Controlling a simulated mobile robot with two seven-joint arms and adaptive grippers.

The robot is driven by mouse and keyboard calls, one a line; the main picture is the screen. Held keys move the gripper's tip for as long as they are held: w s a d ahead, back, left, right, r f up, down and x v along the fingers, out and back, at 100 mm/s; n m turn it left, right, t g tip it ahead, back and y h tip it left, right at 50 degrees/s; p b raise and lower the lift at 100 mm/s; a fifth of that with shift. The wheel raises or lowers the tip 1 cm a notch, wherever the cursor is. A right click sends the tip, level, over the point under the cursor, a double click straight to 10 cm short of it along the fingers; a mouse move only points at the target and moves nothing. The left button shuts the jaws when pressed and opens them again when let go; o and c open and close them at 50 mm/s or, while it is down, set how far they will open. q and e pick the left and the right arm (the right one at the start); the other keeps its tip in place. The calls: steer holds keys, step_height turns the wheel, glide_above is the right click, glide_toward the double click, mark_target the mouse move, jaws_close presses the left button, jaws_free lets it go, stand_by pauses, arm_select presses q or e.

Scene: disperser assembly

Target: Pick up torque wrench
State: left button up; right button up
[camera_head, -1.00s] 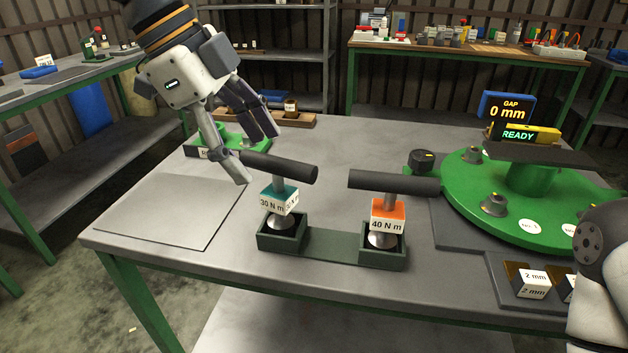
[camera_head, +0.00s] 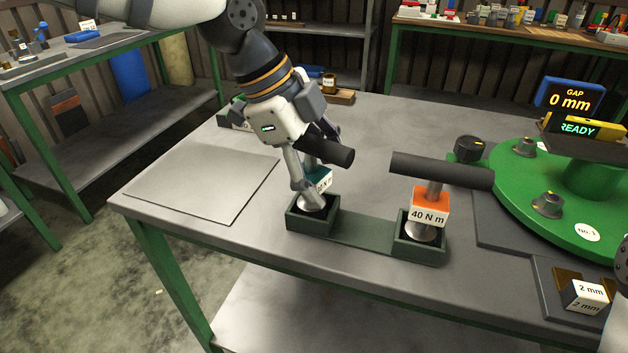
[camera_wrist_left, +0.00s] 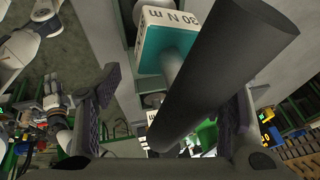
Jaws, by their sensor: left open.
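The torque wrench with the teal 30 N m block (camera_head: 318,178) stands in the left socket of a dark green holder (camera_head: 363,232). Its black handle (camera_head: 328,149) shows in front of my left gripper's palm. My left gripper (camera_head: 316,170) is open around the wrench, one finger on its near side and the other mostly hidden behind it. In the left wrist view the teal block (camera_wrist_left: 165,40) and the black handle (camera_wrist_left: 225,70) lie between the spread fingers. A second torque wrench with an orange 40 N m block (camera_head: 430,206) stands in the right socket. My right gripper is out of view.
A green round fixture (camera_head: 530,205) with knobs and a READY display (camera_head: 578,128) stands at the right. Labelled 2 mm blocks (camera_head: 586,297) sit at the front right. A flat grey mat (camera_head: 205,183) lies clear at the left of the table.

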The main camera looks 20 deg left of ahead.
arm_select(q)
jaws_close()
